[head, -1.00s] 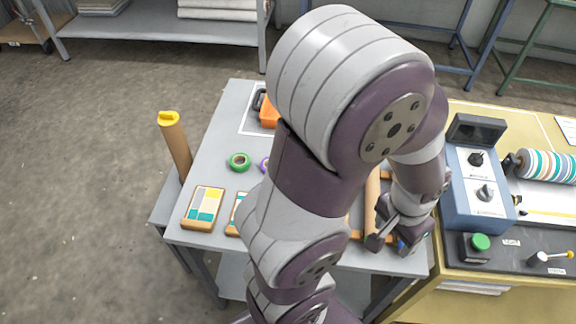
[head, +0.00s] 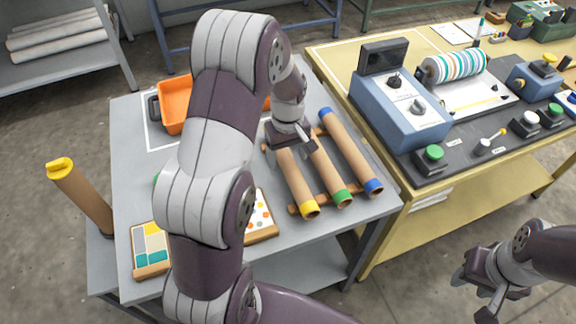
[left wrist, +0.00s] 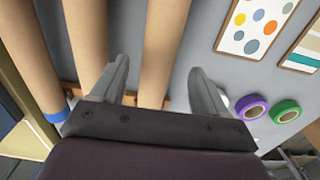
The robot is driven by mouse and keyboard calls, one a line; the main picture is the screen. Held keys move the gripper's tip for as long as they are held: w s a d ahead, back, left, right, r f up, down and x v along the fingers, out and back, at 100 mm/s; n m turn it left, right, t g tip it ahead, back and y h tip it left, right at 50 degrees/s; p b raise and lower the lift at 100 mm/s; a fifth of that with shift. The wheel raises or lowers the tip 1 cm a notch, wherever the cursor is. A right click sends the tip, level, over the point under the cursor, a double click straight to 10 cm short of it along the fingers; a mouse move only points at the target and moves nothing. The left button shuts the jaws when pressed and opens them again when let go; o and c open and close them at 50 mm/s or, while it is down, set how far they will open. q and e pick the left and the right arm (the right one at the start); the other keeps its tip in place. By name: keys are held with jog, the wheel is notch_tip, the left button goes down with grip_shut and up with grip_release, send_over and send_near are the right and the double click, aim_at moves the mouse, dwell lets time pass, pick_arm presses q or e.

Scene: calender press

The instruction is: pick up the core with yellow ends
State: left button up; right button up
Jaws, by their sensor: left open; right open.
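The core with yellow ends (head: 298,183) is a brown tube lying leftmost of three on a low wooden rack (head: 325,197). Its near end is yellow; its far end is hidden by my left gripper. My left gripper (head: 290,147) is open above the far part of this core. In the left wrist view the rightmost tube (left wrist: 168,50) runs between the spread fingers (left wrist: 160,95), one finger on each side; I cannot tell if they touch it. My right gripper (head: 472,297) is open and empty, off the tables at lower right.
A green-ended core (head: 328,173) and a blue-ended core (head: 350,152) lie alongside. A yellow-capped tube (head: 86,198) stands upright at the grey table's left. An orange bin (head: 174,103) and sample boards (head: 150,247) share the table. The blue press (head: 398,105) stands right.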

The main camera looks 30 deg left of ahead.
aim_at(289, 162)
pick_arm(q)
notch_tip(289, 162, down, 4)
jog(key=shift+d+r, duration=0.15)
jog(key=c, duration=1.2)
jog(key=shift+o, duration=0.2)
jog(key=shift+r, duration=0.1)
